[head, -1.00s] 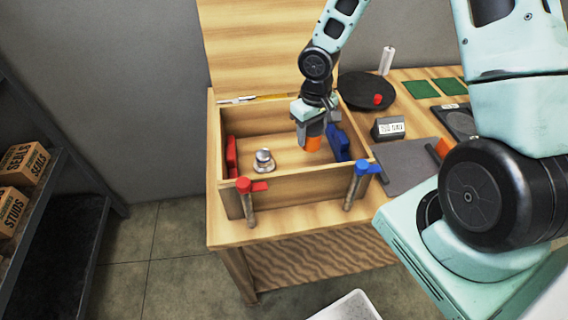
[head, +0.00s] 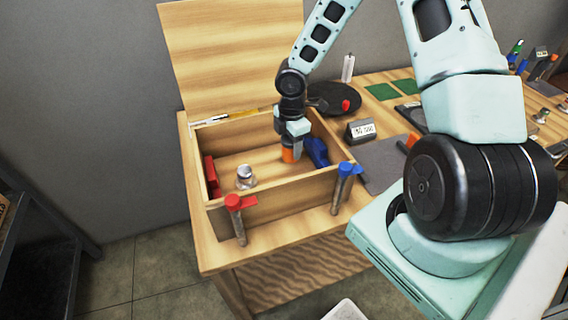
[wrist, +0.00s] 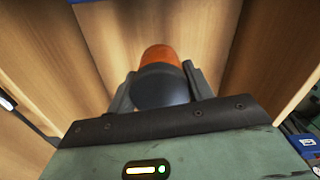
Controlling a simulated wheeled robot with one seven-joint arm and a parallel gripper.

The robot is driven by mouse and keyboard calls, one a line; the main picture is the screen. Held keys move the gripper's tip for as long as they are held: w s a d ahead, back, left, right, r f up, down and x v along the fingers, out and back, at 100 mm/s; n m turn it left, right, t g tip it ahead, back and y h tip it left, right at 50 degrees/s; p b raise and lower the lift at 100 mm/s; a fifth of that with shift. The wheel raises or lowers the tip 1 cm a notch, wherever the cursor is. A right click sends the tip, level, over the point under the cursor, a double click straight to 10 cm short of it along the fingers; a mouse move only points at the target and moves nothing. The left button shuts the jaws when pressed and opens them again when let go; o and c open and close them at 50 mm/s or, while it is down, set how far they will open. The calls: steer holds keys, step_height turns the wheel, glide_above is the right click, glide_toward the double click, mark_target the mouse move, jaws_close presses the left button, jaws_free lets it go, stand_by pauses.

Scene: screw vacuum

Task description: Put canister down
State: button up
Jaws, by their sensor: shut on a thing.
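My gripper (head: 291,146) is shut on a canister with an orange end (head: 289,155) and holds it inside the open wooden box (head: 264,207). In the wrist view the canister (wrist: 160,84) shows a dark grey rounded part between my two fingers, with the orange part beyond it. The orange end points down toward the box floor. I cannot tell whether it touches the floor.
A silver metal piece (head: 245,177) stands in the box. A red piece (head: 211,175) lies along its left wall and a blue piece (head: 316,151) along its right. Red (head: 234,203) and blue (head: 345,170) handled clamps stand at the front wall. The box floor's middle is clear.

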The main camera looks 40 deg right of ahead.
mark_target(291, 159)
steer(key=shift+f, duration=2.95)
steer(key=shift+f, duration=0.1)
steer(key=o, duration=1)
